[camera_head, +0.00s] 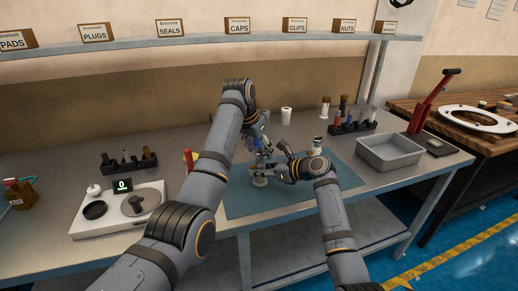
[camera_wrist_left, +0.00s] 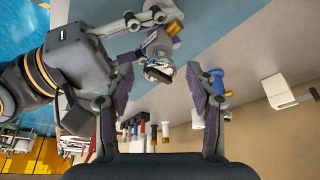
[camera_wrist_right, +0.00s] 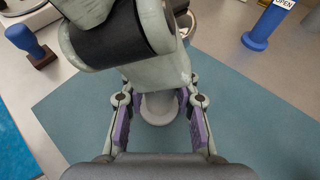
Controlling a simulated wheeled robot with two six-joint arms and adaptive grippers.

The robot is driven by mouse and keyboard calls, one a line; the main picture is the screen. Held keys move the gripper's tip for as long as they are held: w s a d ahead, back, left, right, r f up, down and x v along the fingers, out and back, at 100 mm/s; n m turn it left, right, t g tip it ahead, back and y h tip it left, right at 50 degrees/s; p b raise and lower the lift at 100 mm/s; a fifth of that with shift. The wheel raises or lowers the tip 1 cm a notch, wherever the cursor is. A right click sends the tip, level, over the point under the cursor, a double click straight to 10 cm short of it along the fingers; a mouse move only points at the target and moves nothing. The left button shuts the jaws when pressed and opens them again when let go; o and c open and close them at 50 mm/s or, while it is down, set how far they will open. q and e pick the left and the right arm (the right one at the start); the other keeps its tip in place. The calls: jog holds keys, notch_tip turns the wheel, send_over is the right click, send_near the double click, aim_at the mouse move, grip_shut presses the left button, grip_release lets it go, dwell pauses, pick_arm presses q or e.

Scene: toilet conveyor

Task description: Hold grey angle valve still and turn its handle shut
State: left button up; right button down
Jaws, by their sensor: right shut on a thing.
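The grey angle valve (camera_wrist_left: 158,70) shows in the left wrist view beyond and between my left fingers, with a brass-coloured part near it. My left gripper (camera_wrist_left: 162,95) is open, its purple pads apart on either side of the valve's near end, which I take for the handle; no contact shows. My right gripper (camera_head: 274,172) is shut on the valve, low over the mat; its fingers also show at the top of the left wrist view. In the right wrist view, a round pale base (camera_wrist_right: 160,110) shows between the right fingers. My left gripper and wrist hide most of the valve there.
A blue-green mat (camera_head: 236,205) lies under the work. A grey tray (camera_head: 389,168) and a dark rack (camera_head: 352,127) stand to the right, a white scale (camera_head: 88,222) to the left. A blue piece tagged OPEN (camera_wrist_right: 260,30) stands close by. The mat's front is clear.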

pick_arm(q)
jog(key=c, duration=1.1)
jog(key=shift+o, duration=0.2)
jog(key=shift+m, duration=0.3)
jog(key=shift+w+a+m+g+h, duration=0.1)
jog(key=shift+m+g+h, duration=0.35)
jog(key=shift+m, duration=0.85)
jog(key=shift+w+a+m+g+h, duration=0.1)
jog(key=shift+m+g+h, duration=0.3)
jog(key=shift+m, duration=0.9)
jog(key=o, duration=1.1)
jog(key=shift+o, duration=0.2)
jog(key=shift+r, duration=0.15)
